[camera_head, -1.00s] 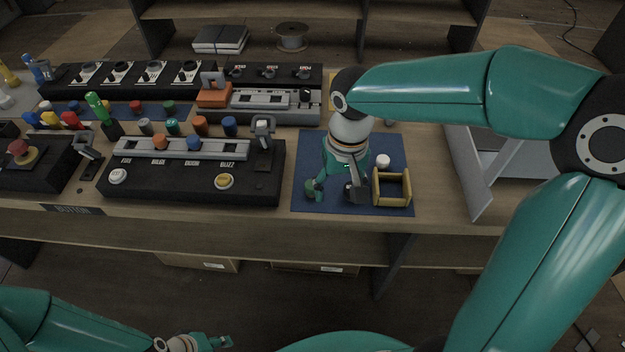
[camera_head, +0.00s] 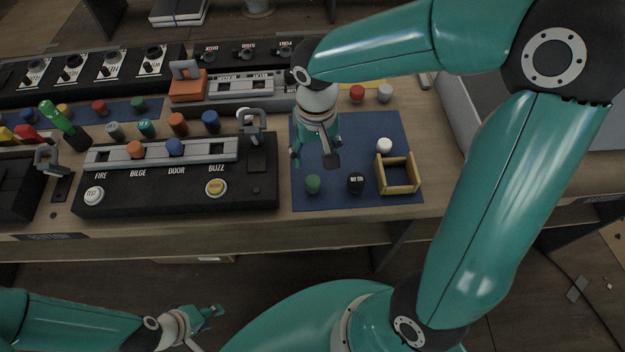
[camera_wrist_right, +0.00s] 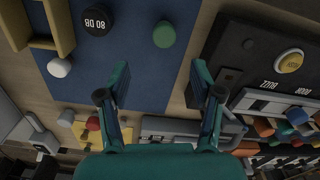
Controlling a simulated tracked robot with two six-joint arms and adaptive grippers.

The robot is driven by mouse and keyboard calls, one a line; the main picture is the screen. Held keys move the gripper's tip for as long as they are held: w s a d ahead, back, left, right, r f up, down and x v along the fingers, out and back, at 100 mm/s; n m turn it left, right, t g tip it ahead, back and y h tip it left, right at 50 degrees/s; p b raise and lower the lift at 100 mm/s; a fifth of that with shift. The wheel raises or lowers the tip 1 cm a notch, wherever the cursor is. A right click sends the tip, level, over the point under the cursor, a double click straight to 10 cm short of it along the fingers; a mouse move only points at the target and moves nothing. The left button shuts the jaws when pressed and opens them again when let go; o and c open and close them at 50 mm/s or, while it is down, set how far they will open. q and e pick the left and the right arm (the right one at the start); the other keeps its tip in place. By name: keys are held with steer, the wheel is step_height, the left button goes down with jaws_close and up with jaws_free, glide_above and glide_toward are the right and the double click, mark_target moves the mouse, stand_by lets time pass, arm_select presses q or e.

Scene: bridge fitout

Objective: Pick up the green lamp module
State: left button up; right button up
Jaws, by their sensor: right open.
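A small round green lamp module (camera_head: 313,184) stands on the blue mat (camera_head: 350,202), left of a black cylinder labelled 80 DB (camera_head: 356,182). It also shows in the right wrist view (camera_wrist_right: 164,34), beyond the fingertips and roughly between them. My right gripper (camera_head: 314,161) is open and empty, above the mat and behind the green module in the head view. Its two fingers (camera_wrist_right: 160,70) are spread wide in the wrist view. My left gripper (camera_head: 207,325) is low in front of the bench, with its fingers apart and empty.
A wooden-walled open box (camera_head: 398,188) and a white cap (camera_head: 384,146) stand on the mat's right side. The black FIRE/BILGE/DOOR/BUZZ panel (camera_head: 130,193) is left of the mat. Several coloured modules stand behind it, including a teal one (camera_head: 147,128).

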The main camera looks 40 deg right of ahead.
mark_target(312, 180)
step_height(312, 180, down, 6)
steer(key=shift+r, duration=0.2)
steer(key=shift+a+f+p, duration=0.15)
steer(key=shift+a+f, duration=0.05)
steer(key=shift+f, duration=1.1)
steer(key=shift+a+f+p, duration=0.15)
steer(key=shift+f, duration=1.15)
steer(key=c, duration=1)
steer(key=shift+c, duration=0.2)
steer(key=shift+r, duration=0.1)
step_height(312, 180, up, 20)
